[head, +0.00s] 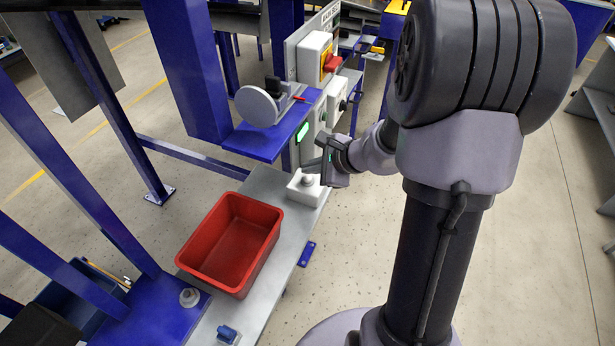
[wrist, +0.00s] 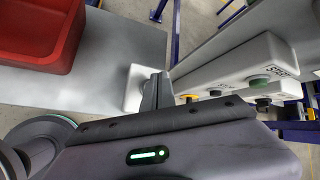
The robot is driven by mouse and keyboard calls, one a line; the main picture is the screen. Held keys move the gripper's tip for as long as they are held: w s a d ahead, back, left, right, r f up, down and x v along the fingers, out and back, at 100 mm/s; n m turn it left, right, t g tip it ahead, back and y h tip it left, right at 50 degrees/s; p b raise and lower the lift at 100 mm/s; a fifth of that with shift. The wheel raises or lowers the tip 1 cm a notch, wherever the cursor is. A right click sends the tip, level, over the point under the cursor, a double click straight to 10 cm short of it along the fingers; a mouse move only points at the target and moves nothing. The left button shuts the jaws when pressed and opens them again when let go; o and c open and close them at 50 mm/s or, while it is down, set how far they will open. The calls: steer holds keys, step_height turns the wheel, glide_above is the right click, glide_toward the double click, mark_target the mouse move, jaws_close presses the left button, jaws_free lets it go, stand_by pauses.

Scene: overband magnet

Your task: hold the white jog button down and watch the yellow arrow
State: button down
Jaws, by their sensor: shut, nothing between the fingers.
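A white box (head: 306,190) with a pale round button (head: 307,180) on top sits on the grey bench, right of the red bin. My gripper (head: 318,168) is shut and empty, with its fingertips at or just above this button. The white box also shows in the wrist view (wrist: 133,90), partly hidden behind my finger tips (wrist: 157,92). They cover the button there, so I cannot tell whether it is touched or pressed down. I cannot make out a yellow arrow in either view.
A red bin (head: 275,217) stands on the grey bench (head: 258,308). A grey control box with a red switch (head: 333,63) on yellow stands behind my gripper. Beside my gripper are panel boxes with a green button (wrist: 259,82). A blue shelf (head: 262,143) juts out nearby.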

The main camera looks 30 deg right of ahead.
mark_target(311, 179)
steer(key=shift+f, duration=0.1)
steer(key=shift+f+b, duration=0.35)
steer(key=shift+b, duration=0.3)
steer(key=shift+f+b, duration=0.5)
steer(key=shift+b, duration=0.15)
stand_by(0.4)
stand_by(1.4)
steer(key=shift+r+p, duration=0.7)
steer(key=shift+r, duration=0.25)
step_height(311, 179, up, 5)
steer(key=p, duration=0.4)
steer(key=shift+r, duration=0.1)
stand_by(0.8)
